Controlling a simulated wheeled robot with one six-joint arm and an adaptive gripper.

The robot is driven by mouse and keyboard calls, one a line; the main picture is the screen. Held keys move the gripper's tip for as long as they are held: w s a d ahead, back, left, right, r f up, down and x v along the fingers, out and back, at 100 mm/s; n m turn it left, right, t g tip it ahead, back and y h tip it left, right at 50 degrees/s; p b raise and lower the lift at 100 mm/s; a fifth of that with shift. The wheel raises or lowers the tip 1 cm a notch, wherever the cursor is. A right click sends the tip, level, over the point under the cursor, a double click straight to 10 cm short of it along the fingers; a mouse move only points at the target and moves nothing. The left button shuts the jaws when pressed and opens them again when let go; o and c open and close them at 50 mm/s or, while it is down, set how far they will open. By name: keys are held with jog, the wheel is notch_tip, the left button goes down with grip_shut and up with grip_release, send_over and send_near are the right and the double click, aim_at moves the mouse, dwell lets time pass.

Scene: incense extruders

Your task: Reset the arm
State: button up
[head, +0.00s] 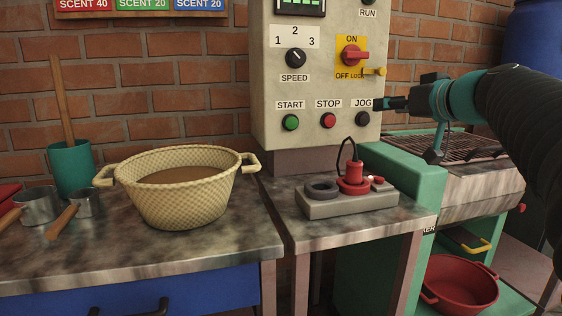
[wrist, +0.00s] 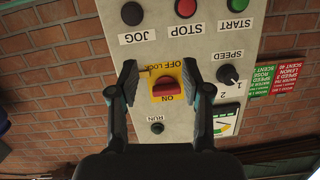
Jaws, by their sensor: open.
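My gripper (head: 384,104) is in front of the right edge of the control panel (head: 275,80), close to the JOG button (head: 362,119) in the head view. In the wrist view my gripper (wrist: 160,84) has its two fingers spread wide with nothing between them. The red ON/OFF switch (wrist: 166,88) on its yellow plate shows between the fingers in that upside-down view. The same switch (head: 352,55) is upright in the head view, its handle lying across. I cannot tell whether the fingers touch the panel.
A woven basket (head: 180,200) with brown contents stands on the left table (head: 140,265). A socket block (head: 347,203) with a red plug sits below the panel. A green machine (head: 395,175) stands at right, with a red basin (head: 460,284) low down.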

jog(key=s+a+f+m+g+h, duration=0.1)
jog(key=s+a+f+g, duration=0.4)
jog(key=s+f, duration=0.6)
jog(key=s+a+f+m+g+h, duration=0.1)
jog(key=s+a+f+g, duration=0.2)
jog(key=s+a+f, duration=0.8)
jog(key=s+d+f+h, duration=0.1)
jog(key=s+d+f, duration=0.1)
jog(key=f, duration=0.4)
jog(key=s+d+f+g+h, duration=0.1)
jog(key=s+d+f, duration=0.2)
jog(key=f, duration=0.4)
jog(key=shift+s+d+g+h, duration=0.15)
jog(key=shift+d+g+h, duration=0.15)
jog(key=shift+d, duration=0.5)
jog(key=shift+d, duration=0.1)
